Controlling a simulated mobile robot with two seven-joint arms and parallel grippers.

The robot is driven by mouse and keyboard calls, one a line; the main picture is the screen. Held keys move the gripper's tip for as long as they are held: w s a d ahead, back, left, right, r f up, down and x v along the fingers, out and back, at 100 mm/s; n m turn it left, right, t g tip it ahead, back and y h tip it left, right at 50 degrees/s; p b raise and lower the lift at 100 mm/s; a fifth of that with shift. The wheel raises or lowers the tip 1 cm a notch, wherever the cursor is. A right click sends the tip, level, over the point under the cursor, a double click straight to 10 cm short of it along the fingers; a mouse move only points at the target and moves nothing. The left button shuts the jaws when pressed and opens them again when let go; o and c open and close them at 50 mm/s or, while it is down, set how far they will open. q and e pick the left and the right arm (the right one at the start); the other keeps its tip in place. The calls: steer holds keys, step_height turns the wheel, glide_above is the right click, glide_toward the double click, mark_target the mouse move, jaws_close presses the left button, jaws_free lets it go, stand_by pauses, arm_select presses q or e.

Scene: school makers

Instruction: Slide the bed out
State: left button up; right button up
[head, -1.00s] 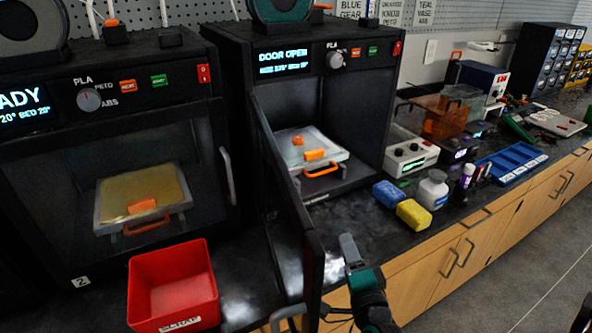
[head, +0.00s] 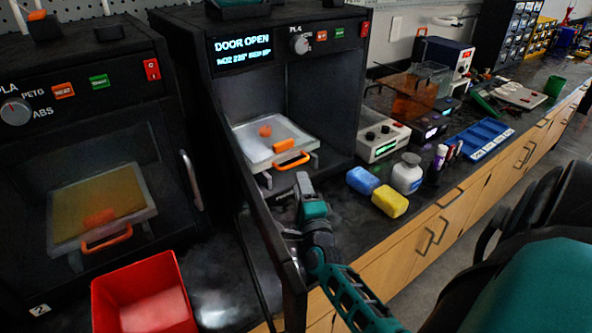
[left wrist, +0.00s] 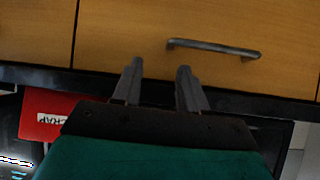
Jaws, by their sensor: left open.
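The print bed (head: 248,153) is a pale plate inside the open right printer (head: 328,110), with an orange handle (head: 291,161) at its front edge. An orange block (head: 284,146) and a small orange piece (head: 265,131) sit on it. The printer door (head: 262,225) stands open on the left of the opening. My right gripper (head: 303,181) is just in front of and below the handle, apparently not holding it; its fingers overlap, so their gap is hidden. My left gripper (left wrist: 160,65) is open and empty in the left wrist view, over the cabinet front.
A red scrap bin (head: 145,298) stands before the closed left printer (head: 95,150). A drawer handle (left wrist: 213,47) shows in the left wrist view.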

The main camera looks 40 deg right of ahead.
mark_target(295, 165)
steer(key=x, duration=0.5)
steer(key=shift+w+d, duration=0.15)
steer(key=shift+w, duration=0.15)
steer(key=shift+c, duration=0.4)
jaws_close()
stand_by(0.7)
